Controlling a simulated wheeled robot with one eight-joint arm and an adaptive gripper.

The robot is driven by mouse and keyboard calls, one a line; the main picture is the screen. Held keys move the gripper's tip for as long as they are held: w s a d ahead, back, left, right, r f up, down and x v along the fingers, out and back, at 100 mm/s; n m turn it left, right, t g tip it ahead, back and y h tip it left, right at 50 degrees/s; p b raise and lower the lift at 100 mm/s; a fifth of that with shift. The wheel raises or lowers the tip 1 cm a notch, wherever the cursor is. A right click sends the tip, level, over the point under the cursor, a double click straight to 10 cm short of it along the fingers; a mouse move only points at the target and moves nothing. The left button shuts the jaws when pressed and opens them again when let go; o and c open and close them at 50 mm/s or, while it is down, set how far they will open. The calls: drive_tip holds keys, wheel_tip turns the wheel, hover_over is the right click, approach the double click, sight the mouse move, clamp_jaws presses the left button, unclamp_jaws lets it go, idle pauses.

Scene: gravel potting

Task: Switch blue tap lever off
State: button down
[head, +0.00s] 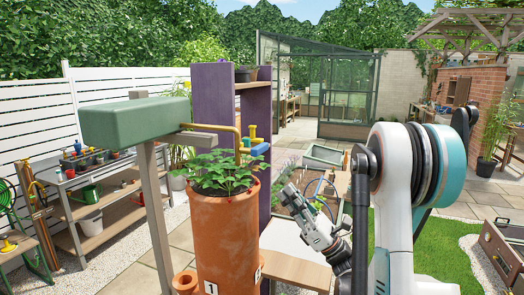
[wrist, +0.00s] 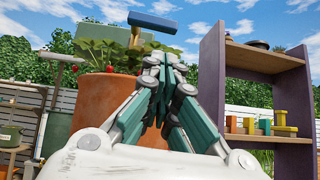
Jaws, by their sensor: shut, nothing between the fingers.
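The blue tap lever (head: 260,149) sits at the end of the brass pipe (head: 215,127), above the right side of the terracotta planter (head: 226,240). In the wrist view the blue lever (wrist: 152,22) shows as a slightly slanted bar on a short stem, above the strawberry plant. My gripper (head: 287,193) is right of the planter and below the lever in the head view. In the wrist view my gripper (wrist: 163,57) has its fingertips together and empty, below the lever in the picture. The fingers look clear of the lever. They cover part of the planter (wrist: 95,110).
The pipe comes from a green tank (head: 135,122) on posts. A purple shelf (head: 210,95) stands behind the planter; it also shows at right in the wrist view (wrist: 211,85). A potting bench (head: 110,180) stands at left. Lawn (head: 445,250) lies at right.

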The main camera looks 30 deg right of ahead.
sight(253, 148)
drive_tip(key=x, duration=1)
drive_tip(key=shift+w+d+r, duration=0.15)
drive_tip(key=shift+d+r, duration=0.05)
drive_tip(key=shift+r, duration=0.4)
